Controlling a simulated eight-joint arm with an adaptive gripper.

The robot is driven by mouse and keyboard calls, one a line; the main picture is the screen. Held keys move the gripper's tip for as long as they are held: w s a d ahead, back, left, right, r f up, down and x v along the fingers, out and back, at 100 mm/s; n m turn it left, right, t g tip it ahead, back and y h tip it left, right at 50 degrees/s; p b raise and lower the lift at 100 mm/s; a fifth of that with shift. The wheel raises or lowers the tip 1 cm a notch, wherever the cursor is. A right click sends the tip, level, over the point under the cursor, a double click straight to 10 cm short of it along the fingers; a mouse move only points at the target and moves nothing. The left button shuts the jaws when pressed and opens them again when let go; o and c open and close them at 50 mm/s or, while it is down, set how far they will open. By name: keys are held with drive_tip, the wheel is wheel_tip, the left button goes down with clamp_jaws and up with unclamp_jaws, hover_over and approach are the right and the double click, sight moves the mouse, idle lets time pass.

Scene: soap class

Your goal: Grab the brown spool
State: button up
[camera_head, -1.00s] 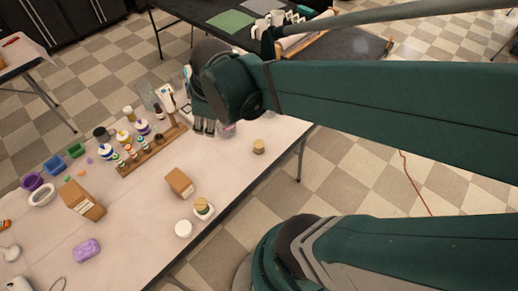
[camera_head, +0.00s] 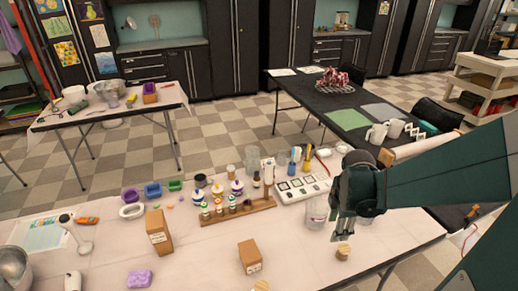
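A small tan-brown cylinder (camera_head: 343,253), which looks like the brown spool, stands on the pale table near its right end. My gripper (camera_head: 343,235) points down just above or behind it in the picture. The spool's top is close to the fingertips, and I cannot tell whether they touch. The fingers are dark and small, so their opening is unclear. A second tan round top (camera_head: 261,286) is cut off at the bottom edge.
A clear jar (camera_head: 316,212) stands left of my gripper. A white tray (camera_head: 303,187) and a wooden rack with bottles (camera_head: 237,214) are behind to the left. Brown boxes (camera_head: 250,257) and a purple soap (camera_head: 140,278) lie further left. The table between box and spool is clear.

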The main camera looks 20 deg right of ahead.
sight(345, 249)
drive_tip(key=s+d+f+n, duration=0.1)
drive_tip(key=f, duration=0.1)
drive_tip(key=d+f+n+b, duration=0.1)
drive_tip(key=d+f, duration=0.1)
drive_tip(key=s+d+f+n+g, duration=0.1)
drive_tip(key=d+f, duration=0.1)
drive_tip(key=shift+s+f+y, duration=0.3)
drive_tip(key=shift+f, duration=0.1)
drive_tip(key=shift+f+b, duration=0.5)
drive_tip(key=shift+f, duration=0.7)
drive_tip(key=shift+a+f, duration=0.1)
drive_tip(key=shift+f+b, duration=1.05)
drive_tip(key=shift+f, duration=1.45)
drive_tip(key=c, duration=0.8)
